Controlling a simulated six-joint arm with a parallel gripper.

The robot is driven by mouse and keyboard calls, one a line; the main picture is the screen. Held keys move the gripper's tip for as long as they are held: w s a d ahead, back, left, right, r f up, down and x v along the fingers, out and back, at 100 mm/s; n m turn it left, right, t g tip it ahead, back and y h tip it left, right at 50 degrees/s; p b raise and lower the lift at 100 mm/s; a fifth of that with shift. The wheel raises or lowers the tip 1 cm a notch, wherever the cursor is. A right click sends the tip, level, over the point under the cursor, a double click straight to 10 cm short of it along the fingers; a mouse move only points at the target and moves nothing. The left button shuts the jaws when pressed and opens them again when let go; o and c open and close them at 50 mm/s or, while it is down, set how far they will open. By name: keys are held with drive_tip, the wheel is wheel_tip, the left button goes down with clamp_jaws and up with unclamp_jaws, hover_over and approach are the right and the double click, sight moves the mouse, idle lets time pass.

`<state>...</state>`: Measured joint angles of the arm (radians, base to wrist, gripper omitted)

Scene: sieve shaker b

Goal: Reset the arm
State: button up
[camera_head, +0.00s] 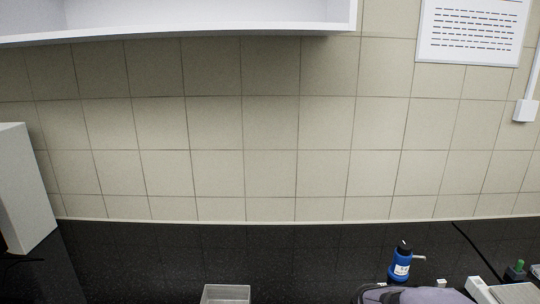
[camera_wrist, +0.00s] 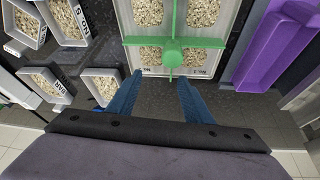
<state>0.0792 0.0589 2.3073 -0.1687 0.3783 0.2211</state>
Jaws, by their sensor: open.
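My gripper (camera_wrist: 162,100) shows in the wrist view with its two blue fingers apart and nothing between them. It hangs over the dark worktop (camera_wrist: 165,105), just in front of a white tray (camera_wrist: 203,72) with a green cross-shaped divider (camera_wrist: 173,54). The tray's compartments hold pale granules. In the head view only a grey rounded part of my arm (camera_head: 425,296) shows at the bottom right; the gripper itself is out of that view.
Several small trays of granules (camera_wrist: 102,87) stand at the left in the wrist view, and a purple bin (camera_wrist: 275,50) at the right. In the head view a blue bottle (camera_head: 400,262) and a clear container (camera_head: 226,293) stand on the black counter (camera_head: 250,250). A white shelf (camera_head: 200,20) hangs above.

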drive_tip(key=s+a+f+g, duration=0.1)
drive_tip(key=s, duration=0.4)
drive_tip(key=s+a+f+n+g, duration=0.1)
drive_tip(key=s+a+g, duration=0.1)
drive_tip(key=s, duration=0.4)
drive_tip(key=s+a+f+g+y, duration=0.1)
drive_tip(key=s, duration=0.4)
drive_tip(key=shift+s+a+f+n+b, duration=0.25)
drive_tip(key=shift+s+a+n+b, duration=0.05)
drive_tip(key=shift+n, duration=0.1)
